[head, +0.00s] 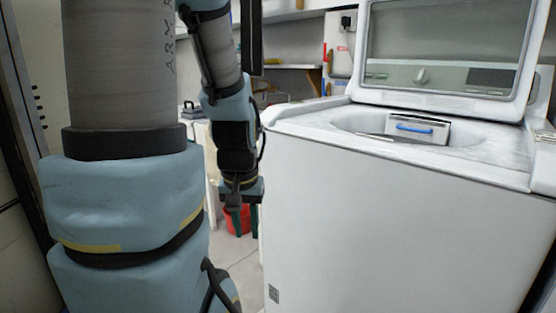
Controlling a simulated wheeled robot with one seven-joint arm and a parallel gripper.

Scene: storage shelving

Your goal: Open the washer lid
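A white top-loading washer (400,215) fills the right half of the head view. Its lid (446,98), a white frame around a clear window, stands raised and leans slightly back at the rear of the top. The oval tub opening (350,125) is uncovered. A small pale panel with a blue handle (415,129) shows in the opening. My arm's end, with my gripper (238,200), hangs down just left of the washer's left edge, apart from the lid.
A control panel with a knob (421,76) shows through the lid's window. A red bucket (238,220) stands on the floor behind my arm's end. A shelf (290,67) runs along the back wall. A narrow strip of floor (240,255) is clear left of the washer.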

